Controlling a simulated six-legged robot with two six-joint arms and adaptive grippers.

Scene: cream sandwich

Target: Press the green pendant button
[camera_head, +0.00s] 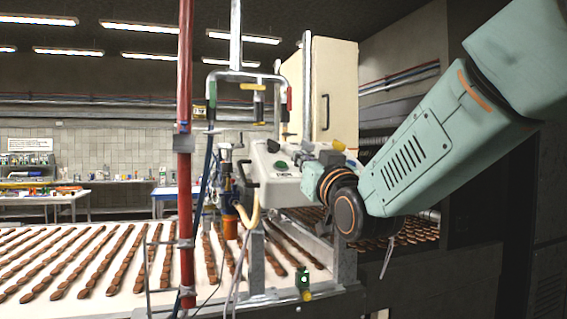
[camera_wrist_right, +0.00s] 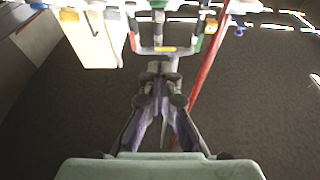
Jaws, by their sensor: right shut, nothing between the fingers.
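A green round button (camera_head: 281,166) sits on the sloped top of a white machine housing (camera_head: 266,188). A hanging handle frame (camera_head: 247,76) above it has a green grip (camera_head: 211,98) and a red grip (camera_head: 289,98). A small green and yellow box (camera_head: 304,283) is fixed low at the front rail. I cannot tell which green part is the pendant button. My right gripper (camera_wrist_right: 160,68) is shut and empty, its fingertips overlapping the handle's lower side in the wrist view. In the head view my right wrist is beside the housing and hides part of it. My left gripper is out of view.
A red post (camera_head: 186,130) stands left of the housing. A conveyor (camera_head: 120,285) with rows of brown biscuits runs across the front. A cream cabinet (camera_head: 330,80) stands behind. Hoses and metal rails crowd the area below the housing.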

